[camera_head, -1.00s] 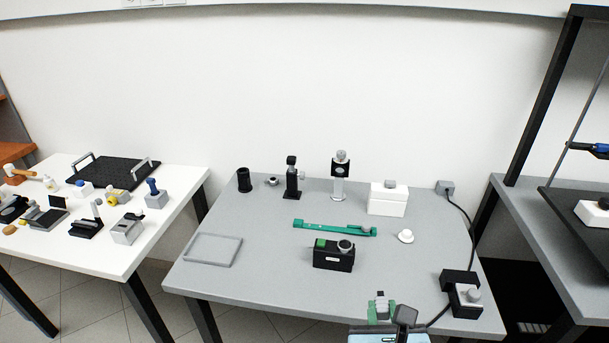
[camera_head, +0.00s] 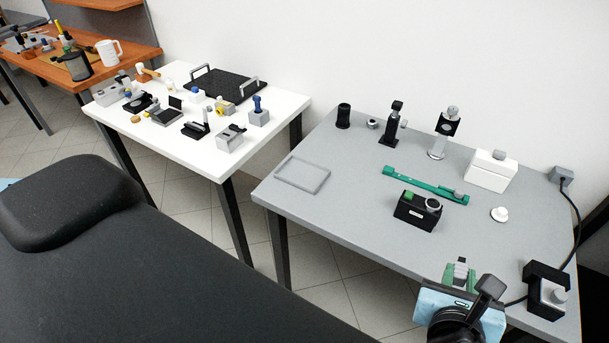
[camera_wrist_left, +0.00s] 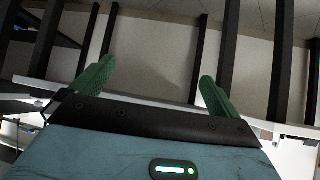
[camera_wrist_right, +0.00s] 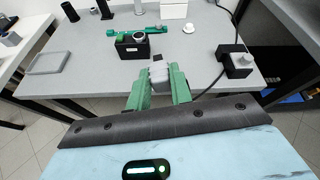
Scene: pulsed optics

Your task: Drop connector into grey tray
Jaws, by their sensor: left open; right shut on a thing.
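My right gripper (camera_head: 460,273) is at the front edge of the grey table in the head view. Its green fingers are shut on a small grey connector, which shows best in the right wrist view (camera_wrist_right: 158,72). The grey tray (camera_head: 302,174) is a shallow, empty rectangle near the table's left end. It also shows in the right wrist view (camera_wrist_right: 48,63), to the left of and beyond the gripper. My left gripper (camera_wrist_left: 150,80) is open and empty in the left wrist view, with floor and table legs beyond it.
A black box with a green button (camera_head: 418,210) stands between the right gripper and the green rail (camera_head: 425,186). Posts stand along the back. A crowded white table (camera_head: 170,140) is at left, beyond a gap.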

